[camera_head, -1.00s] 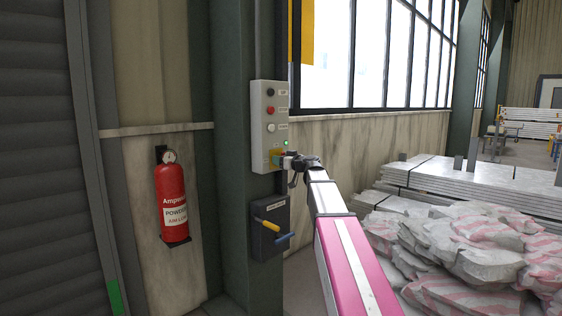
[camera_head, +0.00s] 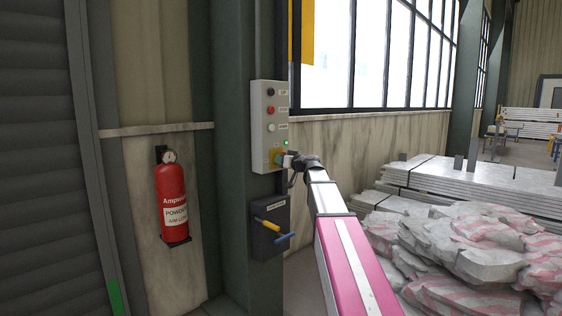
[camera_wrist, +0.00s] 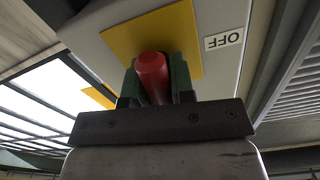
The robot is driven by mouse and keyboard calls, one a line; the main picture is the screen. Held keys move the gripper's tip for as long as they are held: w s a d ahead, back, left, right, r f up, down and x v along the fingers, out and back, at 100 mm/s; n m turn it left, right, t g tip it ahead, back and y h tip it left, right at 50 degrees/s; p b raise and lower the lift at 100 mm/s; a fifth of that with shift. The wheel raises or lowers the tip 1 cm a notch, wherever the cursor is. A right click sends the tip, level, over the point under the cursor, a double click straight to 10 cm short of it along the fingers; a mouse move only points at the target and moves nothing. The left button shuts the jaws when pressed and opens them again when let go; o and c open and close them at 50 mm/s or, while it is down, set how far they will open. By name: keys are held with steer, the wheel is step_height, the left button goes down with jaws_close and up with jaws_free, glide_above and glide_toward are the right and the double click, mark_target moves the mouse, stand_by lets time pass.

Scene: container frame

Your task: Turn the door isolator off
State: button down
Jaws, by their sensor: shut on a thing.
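The isolator is a red knob (camera_wrist: 152,75) on a yellow plate (camera_wrist: 150,38) low on a light grey control box (camera_head: 261,105). An OFF label (camera_wrist: 225,39) is beside the plate in the wrist view. My gripper (camera_wrist: 155,82) is shut on the red knob, with a dark green finger on each side of it. In the head view my gripper (camera_head: 283,160) is at the lower right of the box and hides most of the knob. A small green light (camera_head: 285,143) shows just above it.
Below the box is a dark unit (camera_head: 268,243) with a yellow and a blue handle. A red fire extinguisher (camera_head: 173,200) hangs at left beside the shutter (camera_head: 35,160). Sacks (camera_head: 470,250) and stacked panels (camera_head: 470,180) fill the right.

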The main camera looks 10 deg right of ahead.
steer(key=m, duration=0.4)
steer(key=shift+m, duration=0.3)
steer(key=m, duration=0.3)
steer(key=shift+m, duration=0.3)
steer(key=m, duration=0.4)
steer(key=shift+m, duration=1.9)
steer(key=shift+f, duration=0.1)
steer(key=c, duration=1)
jaws_free()
steer(key=shift+d, duration=0.1)
